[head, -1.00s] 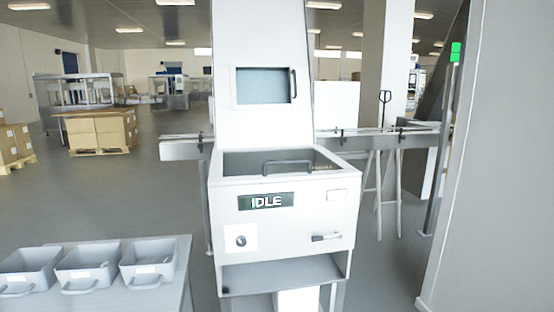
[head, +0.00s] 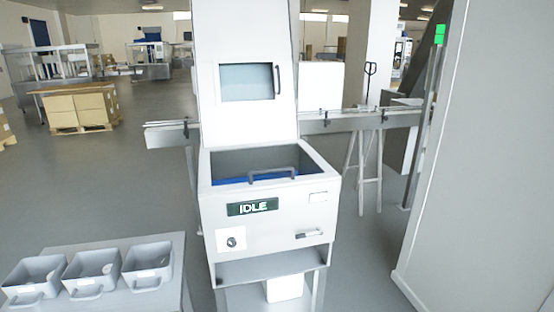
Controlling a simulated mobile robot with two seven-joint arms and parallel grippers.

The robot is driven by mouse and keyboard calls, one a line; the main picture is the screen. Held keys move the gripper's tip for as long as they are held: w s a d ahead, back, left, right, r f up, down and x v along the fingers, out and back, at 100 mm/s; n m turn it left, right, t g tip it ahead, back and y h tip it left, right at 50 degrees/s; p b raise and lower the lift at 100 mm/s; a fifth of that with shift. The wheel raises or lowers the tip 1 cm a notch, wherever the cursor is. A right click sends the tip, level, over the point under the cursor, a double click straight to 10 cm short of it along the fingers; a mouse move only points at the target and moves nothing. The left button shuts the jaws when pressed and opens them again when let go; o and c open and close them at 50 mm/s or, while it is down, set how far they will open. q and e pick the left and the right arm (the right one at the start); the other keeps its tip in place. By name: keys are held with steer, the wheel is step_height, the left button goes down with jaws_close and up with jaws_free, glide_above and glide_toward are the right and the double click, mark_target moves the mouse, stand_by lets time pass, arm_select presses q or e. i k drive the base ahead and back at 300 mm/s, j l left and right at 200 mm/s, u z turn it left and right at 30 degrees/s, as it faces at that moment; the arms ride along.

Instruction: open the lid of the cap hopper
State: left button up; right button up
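A white machine (head: 220,257) stands at the centre of the head view. Its front carries a display (head: 253,207) reading "IDLE". The box-shaped hopper on top has a wide rectangular opening (head: 232,161) with blue inside. A grey bar handle (head: 273,174) spans the front of this opening. I cannot tell whether a clear lid lies across the opening. A tall white panel (head: 245,118) with a window (head: 246,81) and a side handle rises behind it. Neither of my grippers is in view.
A table (head: 172,250) at lower left holds grey bins (head: 148,263). A conveyor (head: 345,121) runs behind the machine. A large grey wall panel (head: 462,190) stands close on the right. Open floor (head: 95,190) lies to the left, with boxes on a pallet (head: 80,107) farther back.

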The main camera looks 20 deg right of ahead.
mark_target(205, 188)
steer(key=i+z, duration=0.4)
steer(key=i+j+z, duration=0.15)
steer(key=i+z, duration=0.25)
steer(key=i, duration=0.05)
